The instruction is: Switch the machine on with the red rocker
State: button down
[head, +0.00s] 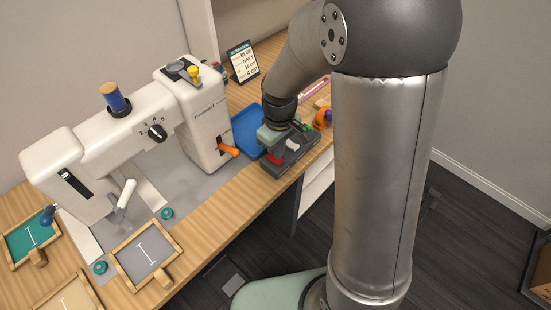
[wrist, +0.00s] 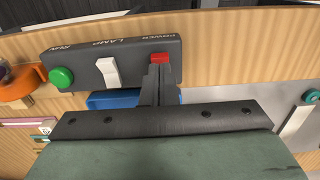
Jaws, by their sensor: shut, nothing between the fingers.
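The dark control box (head: 292,160) sits at the table's front edge, right of the white sewing machine (head: 205,125). In the wrist view the box (wrist: 80,60) carries a red rocker (wrist: 159,58) by the POWER label, a white rocker (wrist: 108,70) by the LAMP label, and a green round button (wrist: 61,78). The red rocker also shows in the head view (head: 275,159). My gripper (wrist: 158,68) is shut and empty, its fingertips right at the red rocker and covering part of it. I cannot tell whether they touch it.
A blue tray (head: 248,134) lies behind the box. An orange lever (head: 229,150) sticks out of the machine, left of my gripper. An orange tape roll (head: 322,118) is to the right of the box. Small wooden frames (head: 147,255) lie at the table's left.

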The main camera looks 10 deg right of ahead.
jog(key=shift+f+b, duration=0.75)
jog(key=shift+f, duration=0.25)
dwell(0.3)
jog(key=shift+r+p, duration=2.65)
jog(key=shift+r, duration=0.9)
